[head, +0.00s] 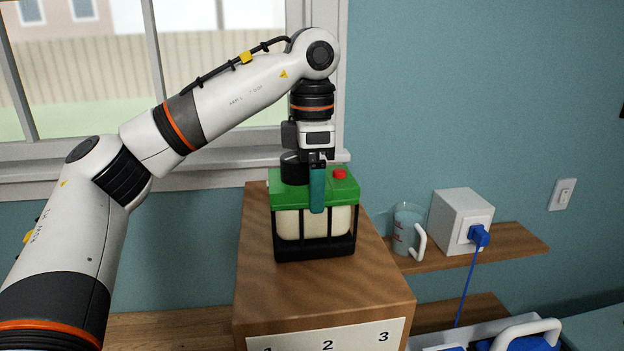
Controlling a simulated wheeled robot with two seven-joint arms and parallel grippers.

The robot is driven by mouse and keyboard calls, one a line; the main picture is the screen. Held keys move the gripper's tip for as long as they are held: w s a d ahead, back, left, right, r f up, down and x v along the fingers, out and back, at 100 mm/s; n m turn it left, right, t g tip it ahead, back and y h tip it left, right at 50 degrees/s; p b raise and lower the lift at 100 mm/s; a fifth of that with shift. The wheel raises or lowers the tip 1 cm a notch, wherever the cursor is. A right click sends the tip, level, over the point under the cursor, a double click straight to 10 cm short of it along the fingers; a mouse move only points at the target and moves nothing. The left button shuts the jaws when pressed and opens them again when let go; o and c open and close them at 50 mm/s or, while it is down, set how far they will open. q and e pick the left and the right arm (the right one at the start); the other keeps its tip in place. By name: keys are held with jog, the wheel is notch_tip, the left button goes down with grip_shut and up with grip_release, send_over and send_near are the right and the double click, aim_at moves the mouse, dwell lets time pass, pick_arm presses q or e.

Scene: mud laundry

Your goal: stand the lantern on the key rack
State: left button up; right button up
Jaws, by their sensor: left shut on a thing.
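The lantern (314,223) has a green top with a red button, a cream body and a black cage-like base. It is upright over the top of a wooden block with a plate marked 1, 2, 3, which looks like the key rack (305,289). Its base looks level with that top; I cannot tell whether it rests fully or hovers slightly. My left gripper (317,190) points straight down and is shut on the lantern's top; a teal piece shows at the fingers. The exact grip is partly hidden. My right gripper is not in view.
To the right, a wooden shelf (508,246) holds a clear mug (405,229) and a white box (458,217) with a blue plug and cord. A blue and white item (530,338) is at the bottom right. A window with a sill (205,176) is behind.

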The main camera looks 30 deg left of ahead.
pick_arm(q)
jog(key=o, duration=1.8)
jog(key=shift+f, duration=0.1)
notch_tip(320, 180, up, 11)
jog(key=shift+d+r, duration=0.1)
jog(key=shift+r, duration=0.55)
jog(key=shift+f, duration=0.1)
